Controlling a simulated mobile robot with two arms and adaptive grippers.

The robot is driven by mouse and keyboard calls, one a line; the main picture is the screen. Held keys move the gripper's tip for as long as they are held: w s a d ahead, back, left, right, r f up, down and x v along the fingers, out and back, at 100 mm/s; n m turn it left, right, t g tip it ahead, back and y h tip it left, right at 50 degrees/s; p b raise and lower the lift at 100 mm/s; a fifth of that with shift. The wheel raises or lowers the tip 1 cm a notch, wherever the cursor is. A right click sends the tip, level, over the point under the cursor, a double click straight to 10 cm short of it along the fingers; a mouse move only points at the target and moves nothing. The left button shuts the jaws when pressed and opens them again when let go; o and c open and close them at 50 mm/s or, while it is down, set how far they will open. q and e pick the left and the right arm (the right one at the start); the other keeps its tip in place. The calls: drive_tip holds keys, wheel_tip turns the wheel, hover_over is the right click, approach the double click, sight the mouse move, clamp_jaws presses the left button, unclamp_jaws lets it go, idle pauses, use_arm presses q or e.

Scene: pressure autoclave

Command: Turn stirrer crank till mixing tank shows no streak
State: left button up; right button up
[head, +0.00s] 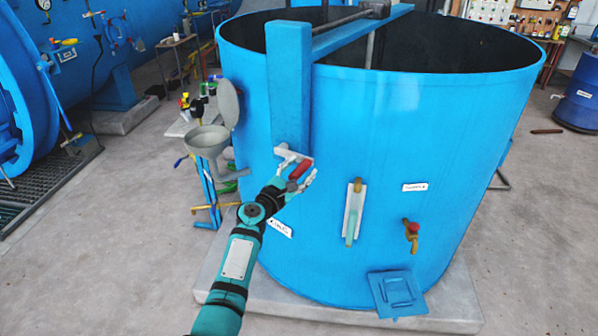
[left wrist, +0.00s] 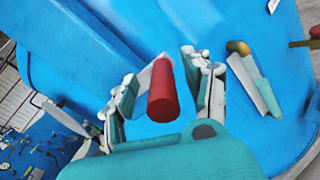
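The mixing tank (head: 400,130) is a large open blue drum. A blue upright post (head: 290,80) and a beam with a shaft stand at its rim. The stirrer crank's red handle (head: 301,170) is low on the post, and in the left wrist view the red handle (left wrist: 163,92) points towards the camera. My left gripper (head: 298,176) is at the handle. In the left wrist view my left gripper (left wrist: 165,88) has one finger on each side of the handle, with a gap on both sides. The tank's inside looks dark; its contents and any streak cannot be made out. My right gripper is out of view.
A grey lidded funnel (head: 207,138) stands just left of the post. A sight gauge (head: 353,213) and a brass tap (head: 411,235) stick out of the tank wall on the right. A blue drum (head: 583,95) stands far right. Concrete floor is clear in front.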

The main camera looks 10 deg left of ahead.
use_arm(q)
drive_tip(key=shift+f, duration=0.15)
drive_tip(key=shift+s+a, duration=0.2)
drive_tip(key=shift+s, duration=0.2)
drive_tip(key=v, duration=1.1)
idle(0.6)
